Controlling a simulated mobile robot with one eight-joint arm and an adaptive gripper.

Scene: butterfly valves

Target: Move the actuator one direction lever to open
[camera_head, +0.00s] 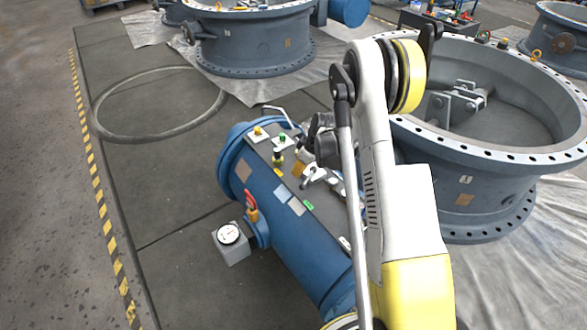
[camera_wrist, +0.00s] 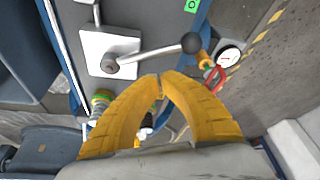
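The blue actuator (camera_head: 285,225) lies in the middle of the head view, with knobs, plates and levers on its dark top panel. In the wrist view, a metal direction lever (camera_wrist: 150,53) with a black ball end (camera_wrist: 191,43) runs right from its pivot on a white plate (camera_wrist: 95,43). A green label (camera_wrist: 193,5) marked "O" is beyond the ball. My gripper (camera_wrist: 161,77) has its yellow fingertips together just short of the lever shaft, with nothing seen held; contact cannot be told. In the head view my gripper (camera_head: 299,169) is partly hidden above the panel.
A pressure gauge (camera_head: 229,234) stands left of the actuator and also shows in the wrist view (camera_wrist: 229,57). A red-handled fitting (camera_head: 251,203) is beside it. A large grey valve ring (camera_head: 470,185) stands close on the right. A hoop (camera_head: 150,135) lies on the mats at left, otherwise clear.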

